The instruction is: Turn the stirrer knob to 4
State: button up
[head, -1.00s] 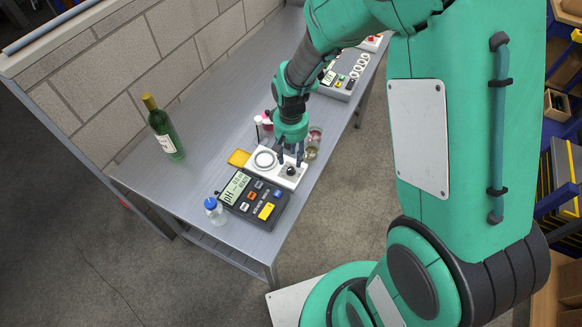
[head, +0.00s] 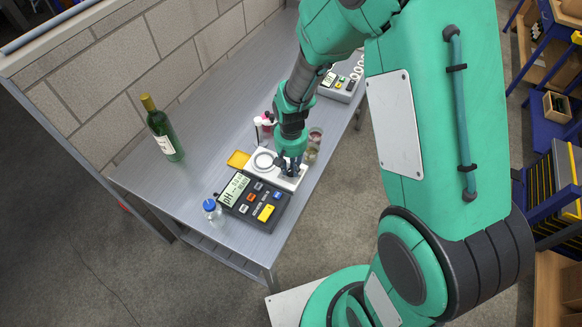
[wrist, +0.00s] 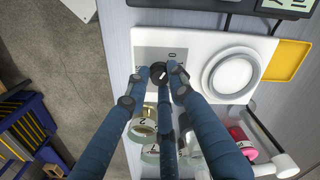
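The stirrer (head: 288,183) is a white box on the bench with a round plate (head: 263,161) at its left. In the wrist view its white body (wrist: 198,40) carries a grey panel with a black knob (wrist: 158,70). A 0 mark shows beside the knob; other dial marks are mostly hidden by my fingers, and I cannot read the setting. My gripper (wrist: 161,76) has its fingers closed in around the knob and appears to touch it. In the head view my gripper (head: 291,167) is low over the stirrer's right end, hiding the knob.
A pH meter (head: 252,203) stands in front of the stirrer, with a blue-capped bottle (head: 212,210) beside it. A yellow tray (head: 238,159) lies left. Glass beakers (head: 313,143) and pink-capped vials (head: 267,122) stand close behind. A green wine bottle (head: 164,132) stands farther left.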

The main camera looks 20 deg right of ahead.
grip_shut()
jog(key=shift+m, duration=0.4)
jog(key=m+p, duration=0.2)
jog(key=m, duration=0.2)
jog(key=shift+r, duration=0.1)
jog(key=m+p, duration=0.2)
jog(key=m, duration=0.4)
jog(key=shift+m+p, duration=0.3)
jog(key=shift+p, duration=0.05)
jog(key=m+p, duration=0.1)
jog(key=m, duration=0.5)
jog(key=shift+p, duration=0.35)
jog(key=m+p, duration=0.1)
jog(key=m, duration=0.5)
